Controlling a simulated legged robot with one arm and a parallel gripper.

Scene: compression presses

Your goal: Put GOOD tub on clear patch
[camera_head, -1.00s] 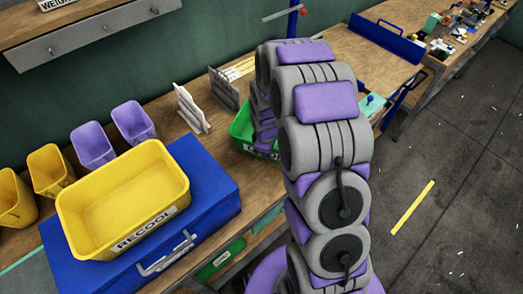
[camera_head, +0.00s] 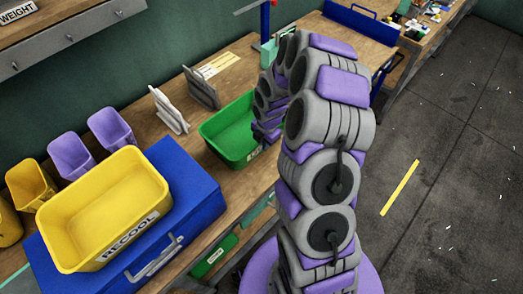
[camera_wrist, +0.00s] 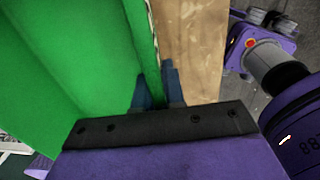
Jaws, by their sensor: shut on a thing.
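The green tub (camera_head: 226,145) stands at the bench, right of the grey dividers and left of my arm. Its label on the front wall is partly hidden, so I cannot read it. In the wrist view the green tub (camera_wrist: 60,50) fills the left side. My gripper (camera_wrist: 157,92) is shut on the tub's wall, with one blue fingertip on each side of it. In the head view my arm hides the fingers and the tub's right end. I cannot tell whether the tub touches the bench top. No marked clear patch can be made out; bare wood (camera_head: 232,68) shows behind the tub.
A yellow RECOOL tub (camera_head: 75,215) sits on a blue box (camera_head: 195,185) to the left. Purple and yellow bins line the wall. Upright grey dividers (camera_head: 201,88) and a paper sheet (camera_head: 219,65) are behind the green tub. Open floor (camera_head: 450,130) lies right.

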